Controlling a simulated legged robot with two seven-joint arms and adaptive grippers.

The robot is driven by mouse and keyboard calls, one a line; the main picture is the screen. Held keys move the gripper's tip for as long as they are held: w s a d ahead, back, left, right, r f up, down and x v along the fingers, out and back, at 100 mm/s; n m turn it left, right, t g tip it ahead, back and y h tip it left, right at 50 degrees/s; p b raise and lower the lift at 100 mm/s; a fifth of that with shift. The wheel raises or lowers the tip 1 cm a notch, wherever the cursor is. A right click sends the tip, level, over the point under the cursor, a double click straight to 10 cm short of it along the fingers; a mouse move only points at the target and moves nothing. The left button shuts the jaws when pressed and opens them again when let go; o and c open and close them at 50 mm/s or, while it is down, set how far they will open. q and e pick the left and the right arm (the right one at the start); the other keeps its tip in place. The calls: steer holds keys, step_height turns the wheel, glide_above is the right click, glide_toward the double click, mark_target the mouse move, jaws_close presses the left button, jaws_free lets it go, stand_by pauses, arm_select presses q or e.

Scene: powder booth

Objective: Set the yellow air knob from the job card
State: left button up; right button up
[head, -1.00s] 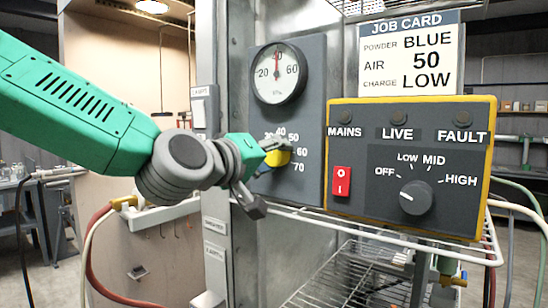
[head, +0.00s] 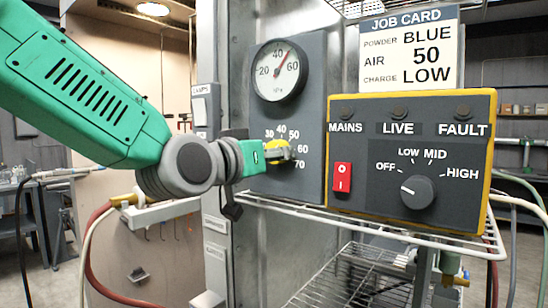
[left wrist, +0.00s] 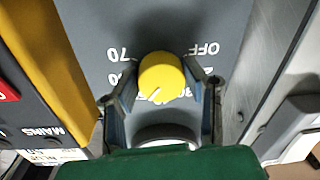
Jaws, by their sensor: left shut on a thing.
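The yellow air knob (head: 277,145) sits on the grey panel (head: 312,105) below the round gauge (head: 279,71). My left gripper (head: 279,155) is shut on the knob; in the left wrist view its fingers (left wrist: 163,88) lie on both sides of the yellow cap (left wrist: 160,72). A pale mark on the cap points to the lower left there; the fingers partly hide the scale numbers. The gauge's red needle points up and right, between 40 and 60, near 50. The job card (head: 409,47) reads powder BLUE, air 50, charge LOW. My right gripper is not in view.
The yellow-edged control box (head: 350,100) right of the panel has a red switch (head: 342,177) and a grey charge dial (head: 416,192). A white wire rack (head: 375,231) runs below. Hoses (head: 90,255) hang at the left.

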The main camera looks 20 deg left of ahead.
arm_select(q)
steer(key=shift+f, duration=0.4)
steer(key=o, duration=1.2)
steer(key=shift+c, duration=0.2)
steer(key=shift+w+r, duration=0.1)
steer(key=shift+w, duration=0.05)
steer(key=shift+r, duration=0.1)
steer(key=shift+s+a+r, duration=0.1)
steer(key=shift+s+a, duration=0.05)
steer(key=shift+s, duration=0.5)
steer(key=v, duration=1)
steer(key=shift+s+a, duration=0.2)
